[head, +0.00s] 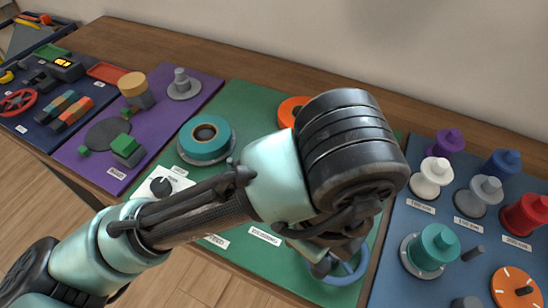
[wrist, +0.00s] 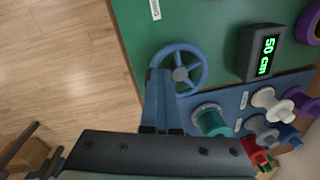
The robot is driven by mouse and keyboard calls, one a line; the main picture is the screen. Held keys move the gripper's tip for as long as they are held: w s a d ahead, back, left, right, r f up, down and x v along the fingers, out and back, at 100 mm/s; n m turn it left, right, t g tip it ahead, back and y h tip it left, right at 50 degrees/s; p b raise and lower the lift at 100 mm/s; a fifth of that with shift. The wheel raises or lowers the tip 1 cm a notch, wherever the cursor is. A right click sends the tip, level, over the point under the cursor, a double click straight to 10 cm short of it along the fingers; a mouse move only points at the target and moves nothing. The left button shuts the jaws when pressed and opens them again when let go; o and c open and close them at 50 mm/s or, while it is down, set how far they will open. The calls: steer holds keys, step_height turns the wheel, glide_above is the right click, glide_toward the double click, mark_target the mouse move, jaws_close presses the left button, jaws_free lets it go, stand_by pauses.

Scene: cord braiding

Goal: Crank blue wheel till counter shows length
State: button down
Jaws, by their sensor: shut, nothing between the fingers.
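The blue wheel (wrist: 180,49) is a spoked ring with a grey hub, lying on the green mat near its edge in the wrist view. In the head view only part of its rim (head: 346,280) shows, below my arm. My gripper (wrist: 161,72) is shut and empty, its fingertips overlapping the wheel's rim near the hub; I cannot tell whether they touch it. The gripper (head: 322,266) is mostly hidden behind my wrist in the head view. The counter (wrist: 263,52) is a dark box with green digits reading 50 cm; my arm hides it in the head view.
A teal spool (head: 205,138) and an orange spool (head: 289,111) stand on the green mat (head: 245,100). A dial (head: 160,187) is at its front left. Several coloured bobbins, including a red one (head: 525,214), stand on the blue mat at right.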

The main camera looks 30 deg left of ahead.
steer(key=shift+g, duration=0.4)
steer(key=f+b, duration=0.3)
steer(key=f, duration=0.1)
steer(key=shift+s, duration=0.35)
steer(key=b, duration=0.4)
steer(key=shift+w+a+r, duration=0.15)
steer(key=shift+w+a, duration=0.2)
steer(key=shift+w, duration=0.05)
steer(key=r+b, duration=0.1)
steer(key=b, duration=0.2)
steer(key=shift+w+t+b, duration=0.1)
steer(key=shift+t+b, duration=0.2)
steer(key=shift+b, duration=0.1)
steer(key=r+b, duration=0.1)
steer(key=d+b, duration=0.1)
steer(key=b, duration=0.1)
steer(key=shift+s+d+r, duration=0.1)
steer(key=shift+s+r, duration=0.15)
steer(key=shift+r, duration=0.15)
steer(key=shift+w+a+r+b, duration=0.15)
steer(key=shift+w+a+b, duration=0.05)
steer(key=shift+a+b, duration=0.35)
steer(key=shift+w+a+r+p, duration=0.2)
steer(key=shift+a+p, duration=0.2)
steer(key=shift+p, duration=0.15)
